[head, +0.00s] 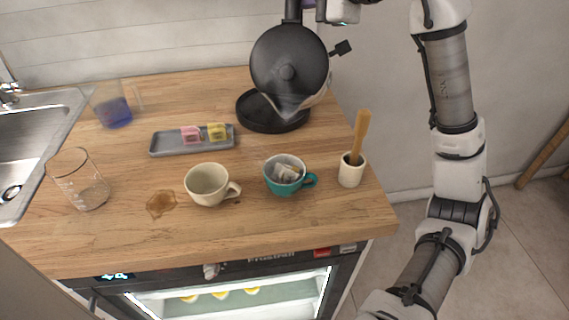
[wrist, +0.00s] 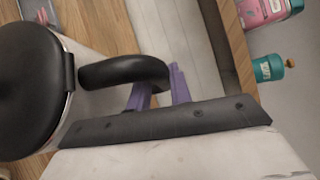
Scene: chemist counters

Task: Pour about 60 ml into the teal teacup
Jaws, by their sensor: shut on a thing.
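The kettle (head: 288,65) has a black lid and a clear lower body, and is held tilted above its round black base (head: 258,122). Its spout points down toward the front. The teal teacup (head: 285,178) stands upright on the wooden counter in front of the base, with a pale tea bag inside. The spout is above and behind the cup, apart from it. In the wrist view, my gripper (wrist: 158,88) has purple fingers shut on the kettle's black handle (wrist: 125,70). The lid (wrist: 30,90) fills the left there. The liquid level in the cup is unclear.
A cream cup (head: 207,186) stands left of the teal one, beside a brown spill (head: 160,203). A cream pot (head: 350,172) with a wooden tool stands to the right. A grey tray (head: 190,142), a glass beaker (head: 80,180) and a blue-filled jug (head: 113,108) are further left.

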